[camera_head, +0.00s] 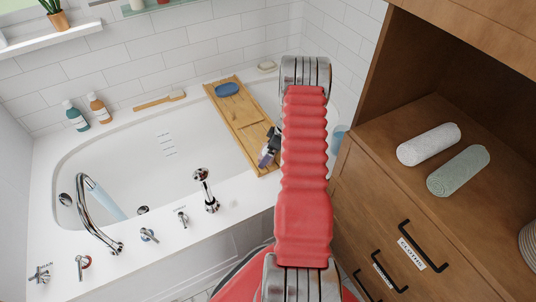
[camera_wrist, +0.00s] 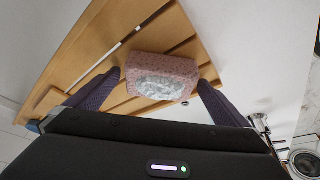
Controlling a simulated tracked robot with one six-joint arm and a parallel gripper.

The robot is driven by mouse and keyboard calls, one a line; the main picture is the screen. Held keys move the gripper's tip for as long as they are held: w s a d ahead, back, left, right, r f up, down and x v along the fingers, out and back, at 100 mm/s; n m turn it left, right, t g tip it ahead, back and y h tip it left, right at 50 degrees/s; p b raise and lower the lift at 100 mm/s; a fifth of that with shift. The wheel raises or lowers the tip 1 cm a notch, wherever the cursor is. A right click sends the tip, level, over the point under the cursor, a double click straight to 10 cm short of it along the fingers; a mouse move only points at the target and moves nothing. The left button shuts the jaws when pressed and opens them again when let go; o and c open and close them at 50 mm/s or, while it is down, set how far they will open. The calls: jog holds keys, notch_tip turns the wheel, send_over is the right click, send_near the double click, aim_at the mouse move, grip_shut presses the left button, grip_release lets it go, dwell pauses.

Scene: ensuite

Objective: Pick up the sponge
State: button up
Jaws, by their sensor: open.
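The sponge (camera_wrist: 180,68), a pink speckled block with a pale greyish patch on its near side, rests on the slatted wooden bath tray (camera_wrist: 95,50) in the wrist view. My gripper (camera_wrist: 157,80) is open, with one dark purple finger on each side of the sponge and a small gap visible at each side. In the head view, part of my gripper (camera_head: 268,150) shows low over the near part of the bath tray (camera_head: 238,115). The sponge is hidden there behind my red arm.
The tray spans the white bathtub (camera_head: 150,165). A blue oval dish (camera_head: 227,89) sits on the tray's far end. A brush (camera_head: 160,100) and bottles (camera_head: 98,108) stand along the far rim. A wooden cabinet (camera_head: 375,200) with rolled towels (camera_head: 428,144) is close on the right.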

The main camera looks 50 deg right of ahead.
jog(key=shift+c, duration=0.5)
jog(key=c, duration=1.1)
notch_tip(320, 180, up, 10)
jog(key=o, duration=0.6)
jog(key=c, duration=0.4)
